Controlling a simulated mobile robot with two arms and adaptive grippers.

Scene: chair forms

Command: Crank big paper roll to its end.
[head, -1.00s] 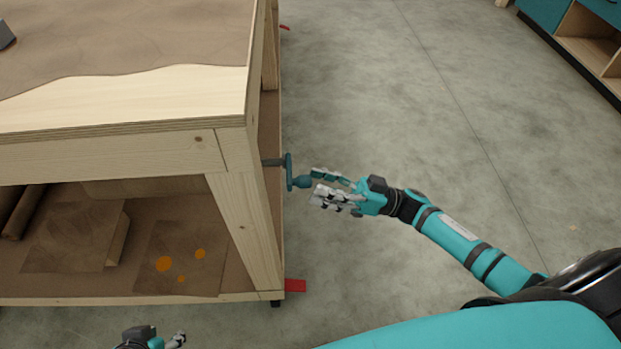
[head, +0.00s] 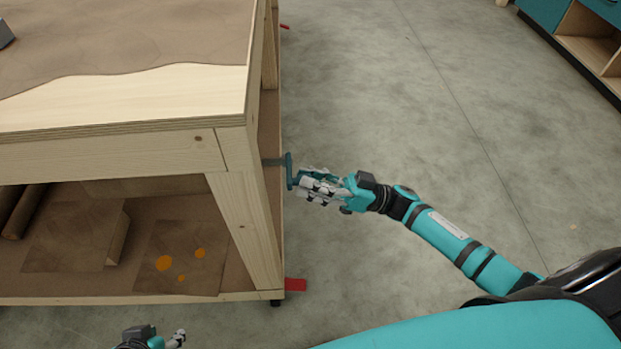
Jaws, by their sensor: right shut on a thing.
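The teal crank (head: 289,172) sticks out from the right side of the wooden workbench (head: 130,153), with its shaft going in behind the front right leg. My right gripper (head: 308,185) is shut on the crank's handle, and its fingers cover most of the knob. Brown paper (head: 125,38) lies spread on the bench top with an uneven front edge. The big paper roll itself cannot be made out for certain. My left gripper (head: 178,339) shows only in part at the bottom edge, away from the bench and holding nothing visible.
The bench's lower shelf holds brown rolls (head: 24,212) and a flat brown sheet with orange spots (head: 180,262). Red foot levers (head: 295,284) stick out low at the bench's right side. The grey floor (head: 400,90) to the right is clear up to a teal cabinet (head: 575,30).

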